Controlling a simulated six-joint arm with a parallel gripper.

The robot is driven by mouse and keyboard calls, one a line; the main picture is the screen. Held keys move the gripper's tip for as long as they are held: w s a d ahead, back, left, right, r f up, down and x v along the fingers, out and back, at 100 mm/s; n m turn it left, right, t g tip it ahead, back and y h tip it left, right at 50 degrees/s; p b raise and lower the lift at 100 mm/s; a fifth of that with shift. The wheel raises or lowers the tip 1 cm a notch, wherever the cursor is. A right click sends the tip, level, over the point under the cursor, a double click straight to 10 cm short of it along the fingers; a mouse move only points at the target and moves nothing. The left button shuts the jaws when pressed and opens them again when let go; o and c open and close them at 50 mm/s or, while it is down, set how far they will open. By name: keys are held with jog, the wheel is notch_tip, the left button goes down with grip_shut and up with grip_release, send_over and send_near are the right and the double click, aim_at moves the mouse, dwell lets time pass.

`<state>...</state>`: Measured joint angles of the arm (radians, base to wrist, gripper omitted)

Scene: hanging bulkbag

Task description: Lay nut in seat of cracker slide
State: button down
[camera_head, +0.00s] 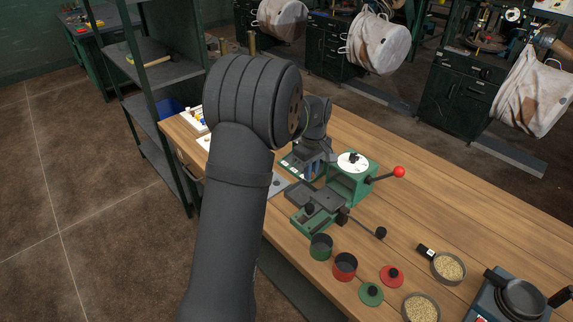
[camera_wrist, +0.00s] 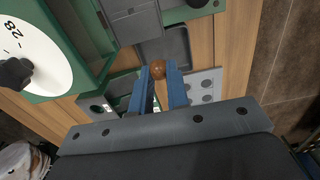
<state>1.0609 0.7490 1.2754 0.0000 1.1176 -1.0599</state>
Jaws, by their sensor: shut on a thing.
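My gripper (camera_wrist: 159,77) is shut on a small round brown nut (camera_wrist: 158,68), held between the tips of its blue fingers in the wrist view. In the head view my gripper (camera_head: 314,167) hangs beside the green cracker (camera_head: 347,188), and the nut is hidden there. The cracker has a white dial (camera_head: 352,162) and a red-knobbed lever (camera_head: 399,172). Its grey slide (camera_head: 322,197) is in front; grey slide parts (camera_wrist: 128,18) also show in the wrist view, beyond the nut. I cannot make out the seat clearly or tell the nut's height.
A dark tray (camera_wrist: 178,47) lies below the fingertips, near a light plate with round holes (camera_wrist: 206,85). Green (camera_head: 320,246) and red (camera_head: 345,266) cups, lids, bowls of grain-like pieces (camera_head: 449,267) and a hotplate with a pan (camera_head: 520,297) occupy the bench's near right.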

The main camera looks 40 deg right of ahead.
send_over(327, 199)
jog(key=shift+w+d+f, duration=0.15)
jog(key=shift+d+f, duration=0.1)
jog(key=shift+f, duration=2.7)
jog(key=c, duration=1.3)
grip_release()
jog(key=shift+r, duration=3.55)
jog(key=shift+f, duration=2.85)
